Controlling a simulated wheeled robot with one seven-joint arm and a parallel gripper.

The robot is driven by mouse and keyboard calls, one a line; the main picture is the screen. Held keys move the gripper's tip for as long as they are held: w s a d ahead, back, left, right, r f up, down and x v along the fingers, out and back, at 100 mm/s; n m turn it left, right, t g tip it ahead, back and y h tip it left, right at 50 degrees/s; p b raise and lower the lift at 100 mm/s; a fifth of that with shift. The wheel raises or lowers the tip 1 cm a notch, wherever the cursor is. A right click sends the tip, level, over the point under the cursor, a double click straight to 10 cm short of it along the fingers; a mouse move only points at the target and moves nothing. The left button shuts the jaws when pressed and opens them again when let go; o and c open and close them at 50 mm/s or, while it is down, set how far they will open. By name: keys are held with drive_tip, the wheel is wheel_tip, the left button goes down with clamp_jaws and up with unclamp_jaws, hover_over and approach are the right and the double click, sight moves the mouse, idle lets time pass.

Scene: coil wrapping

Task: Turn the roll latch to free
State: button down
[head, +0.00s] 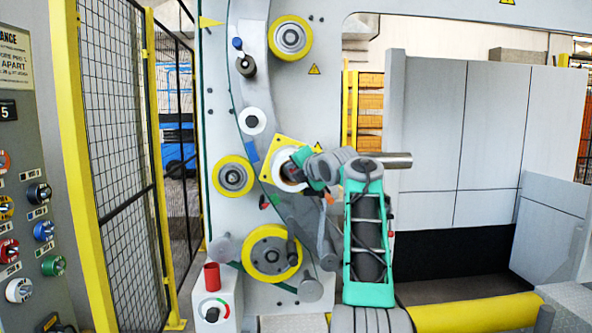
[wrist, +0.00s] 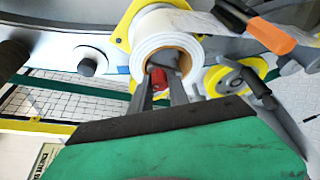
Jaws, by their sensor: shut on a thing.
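The white film roll (wrist: 151,27) shows end-on in the wrist view, with a brown cardboard core. The red roll latch (wrist: 158,77) sits at the core's mouth. My gripper (wrist: 162,84) has its two grey fingers at the core, one on each side of the latch, shut on it. The latch's exact angle is hard to tell, as the fingers cover part of it. In the head view the roll (head: 283,172) sits on a yellow plate on the machine ring, and my gripper (head: 299,168) reaches it from the right. My arm hides the latch there.
An orange-handled part (wrist: 270,35) lies close to the right of the roll. Yellow rollers (head: 291,38) and (head: 270,253) stand around the ring. A red cup-like part (head: 212,276) tops a white box at lower left. A control panel (head: 30,180) stands far left.

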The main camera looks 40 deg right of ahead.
drive_tip(key=shift+a+r, duration=0.1)
drive_tip(key=shift+r, duration=0.1)
drive_tip(key=c, duration=1.5)
unclamp_jaws()
drive_tip(key=shift+w, duration=0.1)
drive_tip(key=shift+o, duration=1.2)
drive_tip(key=shift+f, duration=0.15)
drive_tip(key=b+v, duration=0.3)
drive_tip(key=v, duration=0.4)
drive_tip(key=shift+s, duration=0.4)
drive_tip(key=shift+a, duration=0.1)
